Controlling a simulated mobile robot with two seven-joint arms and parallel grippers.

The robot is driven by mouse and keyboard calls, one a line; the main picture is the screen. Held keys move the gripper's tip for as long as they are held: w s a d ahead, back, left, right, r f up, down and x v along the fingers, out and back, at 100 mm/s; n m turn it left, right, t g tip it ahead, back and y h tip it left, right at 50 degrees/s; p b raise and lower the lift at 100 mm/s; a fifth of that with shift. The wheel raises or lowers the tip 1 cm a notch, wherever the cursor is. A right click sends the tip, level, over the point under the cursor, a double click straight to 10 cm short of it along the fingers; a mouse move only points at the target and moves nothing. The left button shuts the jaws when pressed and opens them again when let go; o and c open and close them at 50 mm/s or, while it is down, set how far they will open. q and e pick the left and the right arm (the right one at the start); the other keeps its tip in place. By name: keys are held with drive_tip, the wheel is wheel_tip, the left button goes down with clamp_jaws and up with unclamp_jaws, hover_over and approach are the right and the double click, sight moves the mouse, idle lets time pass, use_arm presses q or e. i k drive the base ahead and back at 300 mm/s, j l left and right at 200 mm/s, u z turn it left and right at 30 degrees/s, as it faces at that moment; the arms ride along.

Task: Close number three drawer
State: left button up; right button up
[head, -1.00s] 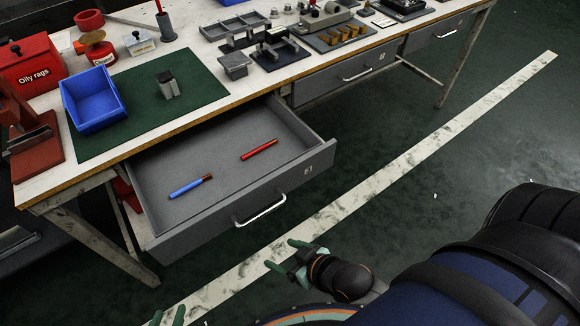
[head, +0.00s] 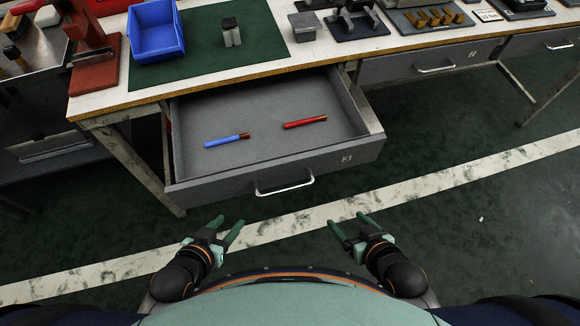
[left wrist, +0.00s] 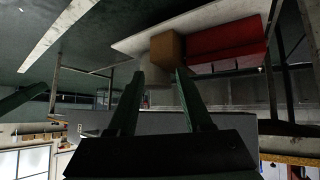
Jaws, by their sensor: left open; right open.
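The number three drawer (head: 278,165) hangs pulled out from under the workbench in the head view, with a small "3" label at the right of its grey front. Its pale bar handle (head: 284,187) is on the front face. A blue pen-like tool (head: 222,142) and a red one (head: 303,123) lie inside it. My left gripper (head: 226,226) is open and empty, below and left of the handle in the picture. My right gripper (head: 349,226) is open and empty, below and right of the handle. Neither touches the drawer.
The workbench top carries a blue bin (head: 156,36), a green mat (head: 205,58), a red press (head: 92,62) and several metal fixtures. Another drawer (head: 425,62) to the right is shut. A pale floor stripe (head: 455,176) crosses open green floor in front.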

sight(274, 155)
drive_tip(key=k+l, duration=0.1)
drive_tip(key=l, duration=0.3)
drive_tip(key=k+l, duration=0.1)
drive_tip(key=l, duration=0.3)
drive_tip(key=k+l, duration=0.1)
drive_tip(key=l, duration=0.3)
